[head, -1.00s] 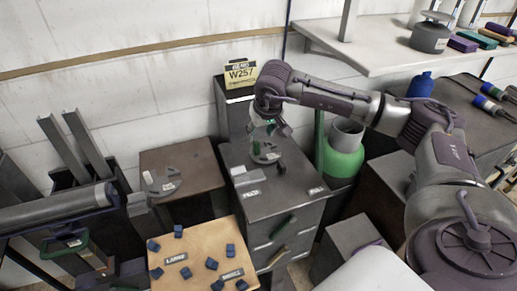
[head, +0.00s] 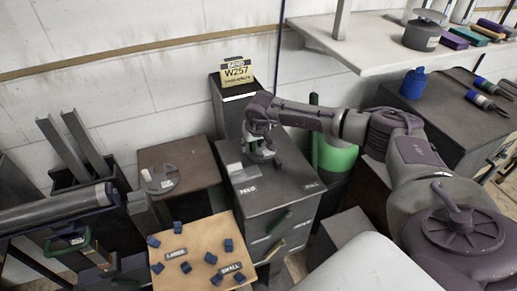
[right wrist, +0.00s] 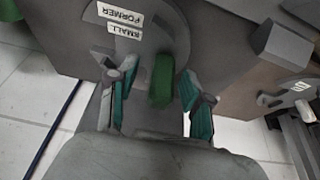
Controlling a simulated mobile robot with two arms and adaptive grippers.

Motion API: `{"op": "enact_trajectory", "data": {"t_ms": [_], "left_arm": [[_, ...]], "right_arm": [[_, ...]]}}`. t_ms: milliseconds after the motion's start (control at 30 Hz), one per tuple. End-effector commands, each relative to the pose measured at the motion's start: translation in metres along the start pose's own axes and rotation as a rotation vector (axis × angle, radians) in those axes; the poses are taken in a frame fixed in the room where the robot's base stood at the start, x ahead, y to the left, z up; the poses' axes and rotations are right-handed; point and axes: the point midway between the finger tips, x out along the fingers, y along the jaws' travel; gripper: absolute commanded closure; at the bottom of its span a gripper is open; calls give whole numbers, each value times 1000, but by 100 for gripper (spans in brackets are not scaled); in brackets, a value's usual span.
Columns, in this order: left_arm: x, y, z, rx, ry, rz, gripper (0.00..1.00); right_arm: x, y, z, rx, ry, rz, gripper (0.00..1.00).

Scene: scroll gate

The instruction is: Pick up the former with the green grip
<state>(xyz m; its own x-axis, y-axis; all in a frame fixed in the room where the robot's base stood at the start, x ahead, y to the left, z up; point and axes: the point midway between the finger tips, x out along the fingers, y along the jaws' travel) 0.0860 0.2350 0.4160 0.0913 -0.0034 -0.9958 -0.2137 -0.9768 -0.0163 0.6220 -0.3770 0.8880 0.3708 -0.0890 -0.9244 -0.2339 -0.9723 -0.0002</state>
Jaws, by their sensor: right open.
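The former with the green grip is a grey disc (right wrist: 172,25) labelled SMALL FORMER in the right wrist view. Its upright green grip (right wrist: 161,80) stands between the two teal-padded fingers of my right gripper (right wrist: 158,88). The fingers are open, with a gap on each side of the grip. In the head view, my right gripper (head: 261,150) is low over the top of the dark cabinet (head: 285,190) and hides most of the former. My left gripper is not in view.
Another grey former (head: 160,180) lies on a brown stand (head: 195,160) to the left. A wooden board (head: 205,238) holds several blue blocks and the labels LARGE and SMALL. A yellow W257 sign (head: 236,72) stands behind. A green cylinder (head: 338,157) stands right of the cabinet.

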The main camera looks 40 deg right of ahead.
Motion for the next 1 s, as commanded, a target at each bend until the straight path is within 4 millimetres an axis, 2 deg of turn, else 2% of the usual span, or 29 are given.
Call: {"op": "enact_trajectory", "data": {"t_ms": [133,400,433,1000], "left_arm": [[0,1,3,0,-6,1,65],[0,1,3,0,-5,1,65],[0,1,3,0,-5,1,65],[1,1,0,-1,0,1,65]], "right_arm": [[0,0,0,0,0,0,52],[0,0,0,0,0,0,97],[0,0,0,0,0,0,100],[-3,0,-2,1,5,-1,100]]}}
